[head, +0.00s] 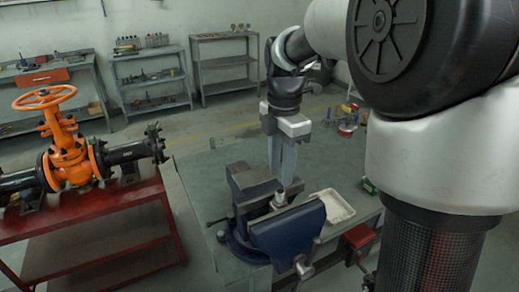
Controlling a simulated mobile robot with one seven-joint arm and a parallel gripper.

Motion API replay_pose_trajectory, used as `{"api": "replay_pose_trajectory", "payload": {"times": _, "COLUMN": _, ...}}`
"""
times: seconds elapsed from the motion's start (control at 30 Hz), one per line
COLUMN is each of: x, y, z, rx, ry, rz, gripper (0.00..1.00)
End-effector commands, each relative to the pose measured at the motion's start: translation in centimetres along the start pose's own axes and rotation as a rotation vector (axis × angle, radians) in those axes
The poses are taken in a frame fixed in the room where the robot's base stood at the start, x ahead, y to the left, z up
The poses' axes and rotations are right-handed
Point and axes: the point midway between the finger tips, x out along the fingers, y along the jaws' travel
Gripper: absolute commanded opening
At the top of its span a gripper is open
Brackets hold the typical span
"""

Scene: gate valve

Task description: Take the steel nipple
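A small bright metal piece, which looks like the steel nipple (280,198), stands between the jaws of the blue bench vise (289,230). Only its upper part shows; the front jaw hides the rest. My gripper (283,178) points straight down over the vise, with its fingertips just above or at the top of the nipple. The two long grey fingers look close together from this angle. I cannot tell whether they are apart or touch the nipple.
The vise is on a grey-green workbench (206,181). A pale tray (334,207) lies right of the vise, with small colourful items (348,120) behind. An orange gate valve (68,150) with black pipes stands on a red table (95,208) at left. Shelves line the back wall.

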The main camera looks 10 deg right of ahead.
Motion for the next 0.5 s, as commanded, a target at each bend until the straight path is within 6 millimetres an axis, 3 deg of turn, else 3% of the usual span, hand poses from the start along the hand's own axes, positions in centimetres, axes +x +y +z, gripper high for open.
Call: {"api": "replay_pose_trajectory", "payload": {"times": 0.5, "x": 4.1, "y": -0.1, "z": 0.0, "rx": 0.003, "ry": 0.000, "rz": 0.000, "gripper": 0.34}}
